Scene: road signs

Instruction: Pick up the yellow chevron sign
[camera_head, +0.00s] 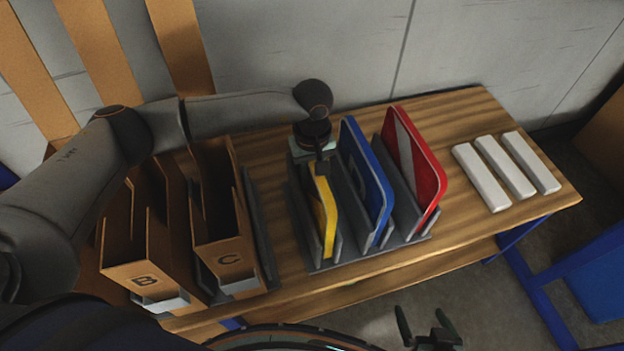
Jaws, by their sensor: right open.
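The yellow chevron sign (325,215) stands on edge in the leftmost slot of a grey rack (327,264) on the wooden table. My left arm reaches in from the left, and my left gripper (321,168) points down at the sign's top edge. Its fingers overlap the top of the sign, and I cannot tell whether they grip it. The sign's face is seen nearly edge-on, so its chevron is not visible. My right gripper (423,320) is open and empty at the bottom of the view, in front of the table and away from the sign.
A blue sign (366,180) and a red-and-white sign (415,160) stand in the rack, right of the yellow one. Brown holders marked B (142,280) and C (228,259) stand at left. Several white blocks (481,178) lie at right. A wall is behind the table.

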